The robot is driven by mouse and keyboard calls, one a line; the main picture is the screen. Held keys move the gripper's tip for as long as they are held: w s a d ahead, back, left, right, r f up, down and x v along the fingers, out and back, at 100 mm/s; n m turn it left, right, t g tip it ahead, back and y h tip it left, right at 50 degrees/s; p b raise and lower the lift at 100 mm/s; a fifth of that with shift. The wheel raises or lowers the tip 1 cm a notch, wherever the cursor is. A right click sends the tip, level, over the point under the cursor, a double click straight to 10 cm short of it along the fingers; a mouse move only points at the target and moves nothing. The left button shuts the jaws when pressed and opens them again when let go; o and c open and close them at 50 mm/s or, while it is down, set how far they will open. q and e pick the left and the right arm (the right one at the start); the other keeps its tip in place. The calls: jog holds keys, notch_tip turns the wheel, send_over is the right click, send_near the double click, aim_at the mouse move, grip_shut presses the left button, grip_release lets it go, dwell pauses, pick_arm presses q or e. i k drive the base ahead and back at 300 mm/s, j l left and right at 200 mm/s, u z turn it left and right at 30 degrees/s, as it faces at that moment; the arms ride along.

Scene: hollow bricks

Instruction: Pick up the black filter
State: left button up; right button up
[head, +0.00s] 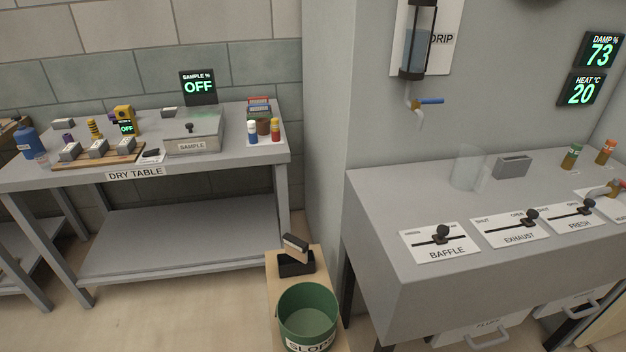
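I cannot tell for certain which thing is the black filter. A small flat black item (151,156) lies on the dry table near its front edge, beside a wooden board. A black box-shaped holder (296,265) with a tilted brown-and-pale piece in it stands on a low wooden stand behind the slops bucket. Both are small in the head view and their details are unclear. Neither of my grippers shows in this view.
The dry table (230,162) carries grey blocks, bottles and a sample box (194,135). A green slops bucket (308,312) stands on the low stand. At right, a grey bench (385,190) has sliders, a clear beaker (467,168) and vials. Floor before the table is clear.

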aim_at(295, 248)
jog(key=k, duration=0.4)
jog(key=k+z, duration=0.15)
jog(key=k, duration=0.25)
jog(key=k+l+z, duration=0.2)
jog(key=k, duration=0.25)
jog(key=z, duration=1.6)
jog(key=j+z, duration=0.15)
jog(key=z, duration=0.2)
jog(key=k+j+z, duration=0.1)
jog(key=z, duration=0.25)
jog(key=j+z, duration=0.2)
jog(key=z, duration=0.15)
jog(key=k+j, duration=0.25)
jog(key=j, duration=0.2)
jog(key=k+j, duration=0.25)
jog(key=j, duration=0.15)
jog(key=k+j, duration=0.3)
jog(key=j, duration=0.15)
jog(key=k+j, duration=0.25)
jog(key=j, duration=0.15)
jog(key=k+j, duration=0.25)
jog(key=j, duration=0.2)
jog(key=k+j, duration=0.25)
jog(key=j, duration=0.15)
